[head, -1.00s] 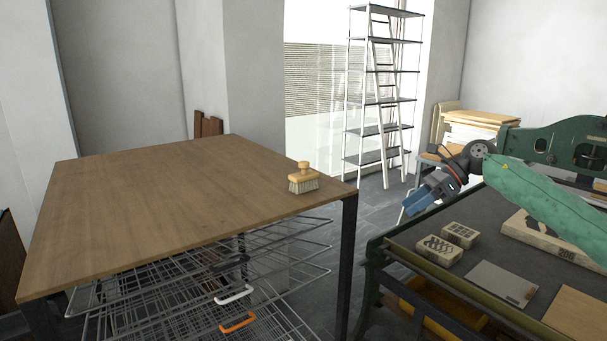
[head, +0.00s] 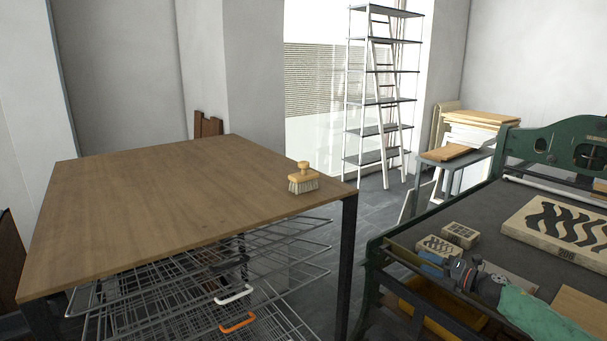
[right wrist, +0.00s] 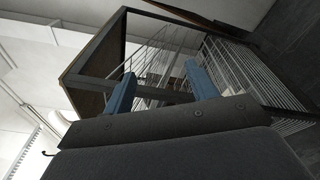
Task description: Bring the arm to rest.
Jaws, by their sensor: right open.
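My right arm, in a green sleeve, comes in from the lower right in the head view. Its right gripper (head: 431,262) with blue fingers is low, over the near left edge of the press bed, just in front of the small blocks. In the right wrist view the two blue fingers (right wrist: 163,88) stand apart with nothing between them. Beyond them show the wooden table's underside and the wire racks. My left gripper is not in view.
A wooden table (head: 140,200) with a brush (head: 303,181) on it stands left, wire racks (head: 200,285) beneath. The green press (head: 375,262) at right bears two small blocks (head: 460,235) and a large patterned block (head: 560,230). Dark floor (head: 372,205) lies between. A shelf (head: 380,100) stands behind.

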